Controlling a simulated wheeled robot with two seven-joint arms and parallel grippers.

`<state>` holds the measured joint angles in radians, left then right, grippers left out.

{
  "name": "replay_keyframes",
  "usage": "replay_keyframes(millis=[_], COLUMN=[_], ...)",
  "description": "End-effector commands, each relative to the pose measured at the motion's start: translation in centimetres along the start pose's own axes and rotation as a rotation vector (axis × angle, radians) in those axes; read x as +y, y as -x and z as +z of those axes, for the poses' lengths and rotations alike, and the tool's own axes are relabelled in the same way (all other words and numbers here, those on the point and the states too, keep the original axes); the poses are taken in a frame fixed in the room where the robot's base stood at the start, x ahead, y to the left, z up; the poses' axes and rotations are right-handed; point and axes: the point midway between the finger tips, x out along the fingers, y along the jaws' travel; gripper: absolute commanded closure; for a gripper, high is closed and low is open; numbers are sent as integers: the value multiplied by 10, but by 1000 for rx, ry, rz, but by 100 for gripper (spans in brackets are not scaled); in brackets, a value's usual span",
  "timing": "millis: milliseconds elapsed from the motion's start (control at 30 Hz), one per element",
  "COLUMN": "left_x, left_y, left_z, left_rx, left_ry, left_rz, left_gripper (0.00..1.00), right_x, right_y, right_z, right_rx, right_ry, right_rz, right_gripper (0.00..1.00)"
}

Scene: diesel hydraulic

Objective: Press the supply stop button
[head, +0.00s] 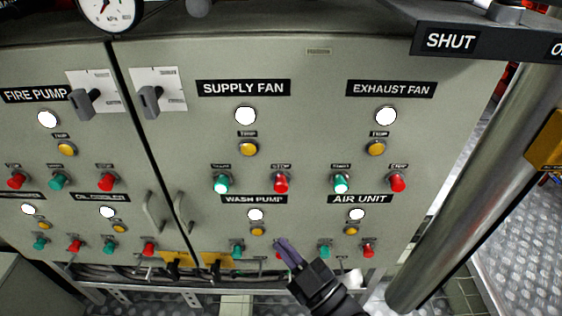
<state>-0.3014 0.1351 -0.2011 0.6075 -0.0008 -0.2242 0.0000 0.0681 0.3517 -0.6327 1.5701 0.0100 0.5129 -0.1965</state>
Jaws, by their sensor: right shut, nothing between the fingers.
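The supply fan stop button (281,183) is a red button on the grey panel in the head view, under a small STOP label. The green start button (221,183) beside it looks brightly lit. The SUPPLY FAN label (243,88), a white lamp (245,116) and a yellow trip button (249,149) are above. My right gripper (281,243) is shut and empty, its fingers pointing up the picture. Its tips appear below the supply stop button, over the wash pump row, where they partly hide a red button. Whether the tips touch the panel cannot be told. My left gripper is not in view.
The exhaust fan's red button (397,183) and green button (341,184) are to the right. The WASH PUMP label (254,199) is just above my fingertips. A metal pipe (455,170) stands at the right. Door handles (183,213) protrude at the left.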

Motion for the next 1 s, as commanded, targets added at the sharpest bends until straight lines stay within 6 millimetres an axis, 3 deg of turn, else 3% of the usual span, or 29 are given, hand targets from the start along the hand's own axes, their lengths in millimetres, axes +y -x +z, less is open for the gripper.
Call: replay_keyframes(millis=[467,1000], left_x=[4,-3], left_y=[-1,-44], left_z=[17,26], left_rx=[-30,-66], left_ry=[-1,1], left_rz=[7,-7], left_gripper=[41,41], right_x=[1,36], right_y=[-4,-54], right_z=[-4,34], right_rx=[24,22], right_ry=[4,4], right_rz=[-2,-2], right_gripper=[100,100])
